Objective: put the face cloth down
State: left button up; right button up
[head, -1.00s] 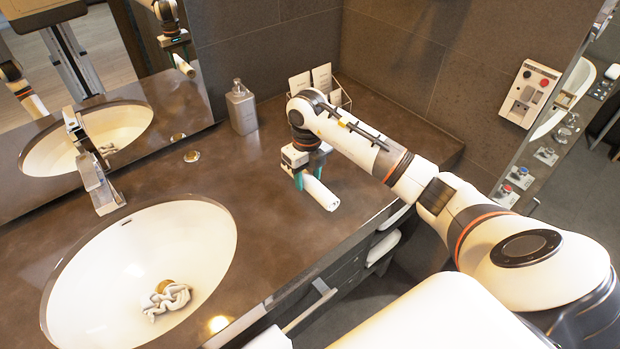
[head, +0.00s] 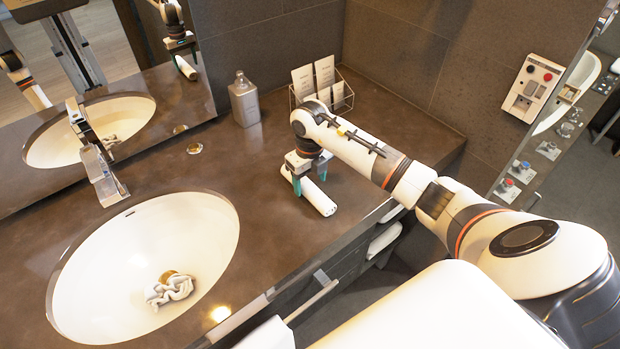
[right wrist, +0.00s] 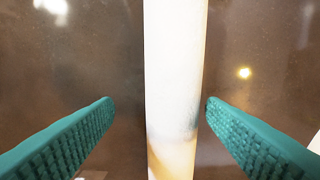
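The face cloth (head: 318,199) is a tight white roll lying on the brown counter, right of the sink. My right gripper (head: 309,181) is low over it with its green fingers on either side of the roll. In the right wrist view the roll (right wrist: 173,70) runs between the two fingers (right wrist: 159,102). A clear gap shows at the left finger; the right fingertip is very close to the roll, and I cannot tell if it touches. The gripper is open. My left gripper is not directly in view.
An oval sink (head: 90,285) holds a crumpled white cloth (head: 170,290) by its drain, with a faucet (head: 100,175) behind. A grey soap bottle (head: 244,100) and a wire rack with cards (head: 325,75) stand at the back. The counter between sink and roll is clear.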

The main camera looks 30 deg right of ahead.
aim_at(310, 181)
jog(key=shift+r, duration=0.45)
notch_tip(310, 181, up, 12)
jog(key=b, duration=0.2)
jog(key=shift+f+b, duration=0.25)
jog(key=shift+b, duration=0.15)
